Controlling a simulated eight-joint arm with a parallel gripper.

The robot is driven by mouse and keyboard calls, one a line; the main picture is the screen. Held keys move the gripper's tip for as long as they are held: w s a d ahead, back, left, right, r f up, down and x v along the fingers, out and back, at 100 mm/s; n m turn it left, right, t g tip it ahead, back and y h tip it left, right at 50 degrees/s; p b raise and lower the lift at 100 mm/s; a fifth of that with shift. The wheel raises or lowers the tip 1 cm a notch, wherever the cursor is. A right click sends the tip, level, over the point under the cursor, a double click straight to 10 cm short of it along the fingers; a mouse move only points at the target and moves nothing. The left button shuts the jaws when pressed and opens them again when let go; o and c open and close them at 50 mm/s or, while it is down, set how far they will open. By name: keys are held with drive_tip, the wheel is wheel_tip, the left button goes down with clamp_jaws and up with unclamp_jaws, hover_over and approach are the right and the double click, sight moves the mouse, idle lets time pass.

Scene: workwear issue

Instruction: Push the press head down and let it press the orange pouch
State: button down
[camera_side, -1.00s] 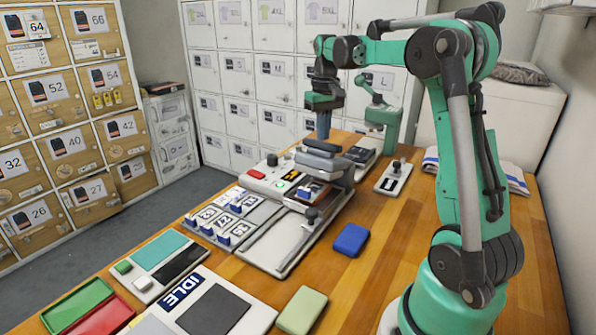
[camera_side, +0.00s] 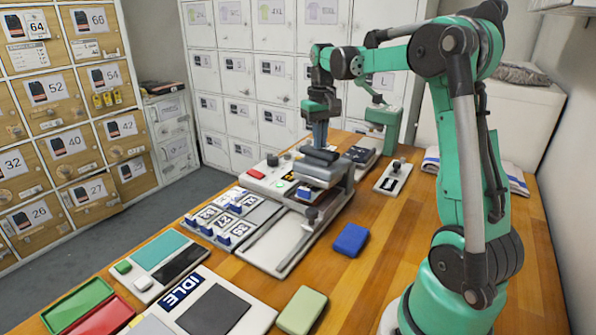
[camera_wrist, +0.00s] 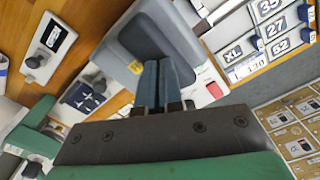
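The press (camera_side: 340,190) stands at the middle of the table, its grey press head (camera_side: 318,172) low over its bed. My gripper (camera_side: 320,144) is above the head, with its blue fingers pointing down and their tips at the head's dark top pad (camera_side: 321,155). In the wrist view the fingers (camera_wrist: 162,68) are side by side, closed together with nothing visible between them, and meet the grey head (camera_wrist: 155,38). The orange pouch is not visible in the current views; the space under the head is hidden.
A blue pouch (camera_side: 351,240) and a pale green pouch (camera_side: 302,310) lie on the table. A small device (camera_side: 394,176) sits to the right.

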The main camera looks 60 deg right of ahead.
drive_tip(key=shift+a+f, duration=0.1)
drive_tip(key=shift+f, duration=0.1)
drive_tip(key=shift+a+f, duration=0.35)
drive_tip(key=shift+f, duration=0.25)
drive_tip(key=shift+r, duration=0.15)
idle(0.4)
wheel_tip(320, 180, up, 13)
idle(1.2)
drive_tip(key=s+a+f+n+t, duration=0.2)
drive_tip(key=a+f, duration=0.4)
drive_tip(key=a, duration=0.5)
drive_tip(key=s+a+f+n+t, duration=0.2)
drive_tip(key=a+f+n+t, duration=0.2)
drive_tip(key=a+f, duration=0.3)
drive_tip(key=a+t, duration=0.1)
drive_tip(key=a, duration=0.3)
drive_tip(key=shift+s, duration=0.3)
idle(2.1)
